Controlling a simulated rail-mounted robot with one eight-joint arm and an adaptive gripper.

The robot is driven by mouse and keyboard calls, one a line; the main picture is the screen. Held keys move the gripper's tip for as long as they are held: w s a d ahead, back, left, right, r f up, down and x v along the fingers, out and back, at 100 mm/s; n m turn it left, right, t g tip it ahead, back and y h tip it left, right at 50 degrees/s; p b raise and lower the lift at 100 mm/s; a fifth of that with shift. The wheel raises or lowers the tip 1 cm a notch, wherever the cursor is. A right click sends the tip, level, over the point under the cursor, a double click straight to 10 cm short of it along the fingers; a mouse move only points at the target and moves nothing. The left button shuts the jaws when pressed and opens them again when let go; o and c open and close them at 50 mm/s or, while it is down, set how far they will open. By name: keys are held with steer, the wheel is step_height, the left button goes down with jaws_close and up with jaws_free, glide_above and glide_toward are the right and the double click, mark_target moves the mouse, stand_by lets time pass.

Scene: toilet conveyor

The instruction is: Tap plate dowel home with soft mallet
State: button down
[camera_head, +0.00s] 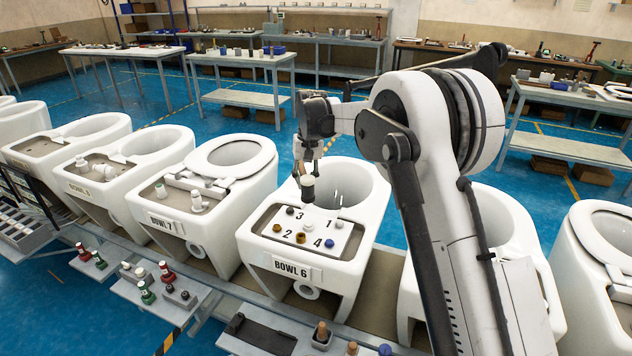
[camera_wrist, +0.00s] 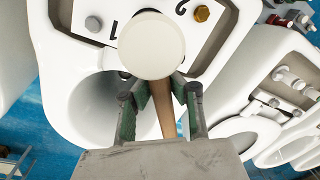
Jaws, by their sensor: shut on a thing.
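My gripper (camera_head: 308,160) is above the numbered white plate (camera_head: 315,228) on the bowl marked BOWL 6. It is shut on a soft mallet (camera_head: 308,188), which shows a pale top and a dark lower part there. In the wrist view the mallet's round white head (camera_wrist: 150,46) fills the upper middle, and its brown handle (camera_wrist: 163,108) runs between my green fingers (camera_wrist: 160,95). The mallet head appears apart from the plate.
Another brown piece (camera_head: 277,228) sits at the plate's left side. BOWL 7 (camera_head: 205,215) stands to the left. A front shelf (camera_head: 270,332) holds several small parts. The bowl opening (camera_head: 345,185) lies behind the plate. Workbenches (camera_head: 245,60) stand far behind.

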steer(key=shift+f+b, duration=0.15)
steer(key=shift+b, duration=0.15)
steer(key=shift+f+b, duration=0.8)
steer(key=shift+f, duration=0.4)
steer(key=shift+f+b, duration=0.15)
steer(key=shift+b, duration=0.25)
steer(key=shift+f, duration=0.1)
stand_by(0.3)
step_height(320, 180, down, 6)
steer(key=b, duration=0.3)
steer(key=shift+b, duration=0.4)
step_height(320, 180, up, 5)
steer(key=shift+r+p, duration=0.15)
steer(key=shift+p, duration=1.05)
